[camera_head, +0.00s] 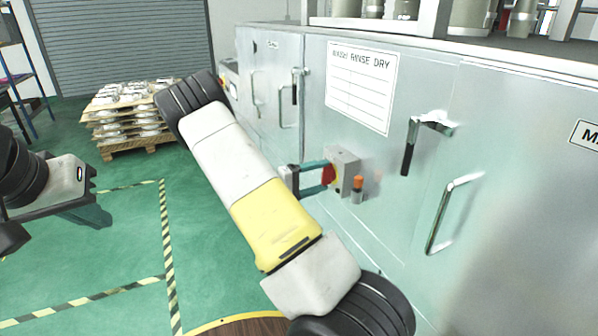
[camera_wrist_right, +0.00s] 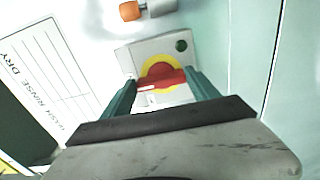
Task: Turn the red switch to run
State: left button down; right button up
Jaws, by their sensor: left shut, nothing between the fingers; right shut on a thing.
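The red switch (camera_wrist_right: 160,82) is a red handle on a yellow disc, set in a light grey box (camera_wrist_right: 133,52) on the machine front. In the head view the red switch (camera_head: 328,174) shows at the tips of my right gripper (camera_head: 318,177). In the right wrist view the right gripper (camera_wrist_right: 158,85) has its two teal fingers on either end of the red handle, shut on it. The box's lettering cannot be read. My left gripper (camera_head: 98,216) is at the far left of the head view, shut and empty, away from the machine.
The metal machine has a "WASH RINSE DRY" panel (camera_head: 359,86) and door handles (camera_head: 437,215) that stick out. An orange-capped part (camera_head: 357,184) sits beside the switch box. A pallet of castings (camera_head: 130,112) stands behind on the green floor, which is mostly clear.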

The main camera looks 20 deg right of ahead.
dwell(0.3)
jog(key=o, duration=1.4)
jog(key=shift+c, duration=0.2)
jog(key=shift+a, duration=0.15)
jog(key=a, duration=0.7)
jog(key=shift+s+a, duration=0.3)
